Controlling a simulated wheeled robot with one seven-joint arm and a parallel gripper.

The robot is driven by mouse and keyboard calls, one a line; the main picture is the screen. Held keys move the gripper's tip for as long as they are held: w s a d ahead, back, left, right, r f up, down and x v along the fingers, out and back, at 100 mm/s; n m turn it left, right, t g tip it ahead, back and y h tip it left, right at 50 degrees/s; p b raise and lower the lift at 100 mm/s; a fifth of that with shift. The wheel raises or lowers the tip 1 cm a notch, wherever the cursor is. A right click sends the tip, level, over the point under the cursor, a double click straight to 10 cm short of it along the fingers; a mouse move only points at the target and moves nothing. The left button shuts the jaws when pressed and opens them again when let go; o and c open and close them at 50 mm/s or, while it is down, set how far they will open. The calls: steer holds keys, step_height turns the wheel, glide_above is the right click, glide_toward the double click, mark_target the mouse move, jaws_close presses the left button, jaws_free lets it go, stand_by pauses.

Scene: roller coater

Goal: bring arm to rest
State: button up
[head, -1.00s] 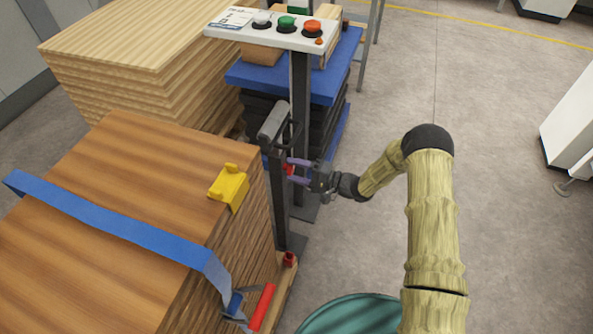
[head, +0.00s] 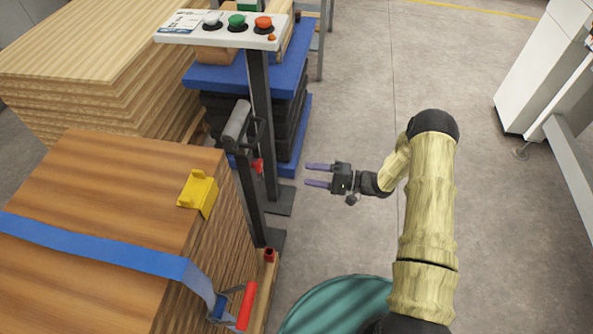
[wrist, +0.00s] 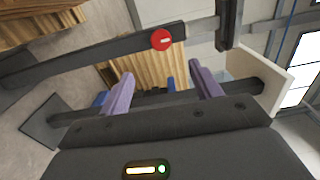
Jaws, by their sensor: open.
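My gripper (head: 318,175) is open and empty, with its two purple fingers pointing left in the head view. It hangs in free air to the right of the dark post with the red knob (head: 257,166), clear of it by a gap. In the wrist view, my gripper's purple fingers (wrist: 163,92) stand apart with nothing between them. The round red knob (wrist: 162,40) shows ahead of them on a dark bar. My arm reaches up from the bottom right of the head view and bends to the left.
A control panel (head: 186,27) with several buttons stands on a post. A wood stack (head: 110,185) with a blue strap (head: 90,244) and yellow corner piece (head: 199,192) fills the left. A teal round object (head: 335,305) is at the bottom. Floor to the right is open, up to white machinery (head: 535,75).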

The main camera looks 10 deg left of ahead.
steer(key=shift+s+d, duration=0.1)
steer(key=shift+d, duration=0.95)
steer(key=w+d+r+t+h, duration=0.3)
steer(key=w+r+t+h, duration=0.3)
steer(key=w+h, duration=0.15)
steer(key=s+d+r+t+h, duration=0.1)
steer(key=d+r+h, duration=0.5)
steer(key=d+r, duration=0.1)
steer(key=s+d+r+g+h, duration=0.1)
steer(key=s+r+g+h, duration=0.15)
steer(key=s, duration=0.55)
steer(key=s+d+r+n+g+h, duration=0.1)
steer(key=s+d+r, duration=0.15)
steer(key=s, duration=0.65)
steer(key=s+d+r+g+h, duration=0.1)
steer(key=s+r+g, duration=0.15)
steer(key=s, duration=0.55)
step_height(320, 180, up, 26)
steer(key=p, duration=2.5)
steer(key=shift+a+f+p, duration=0.15)
steer(key=shift+a+p, duration=0.05)
steer(key=shift+p, duration=0.15)
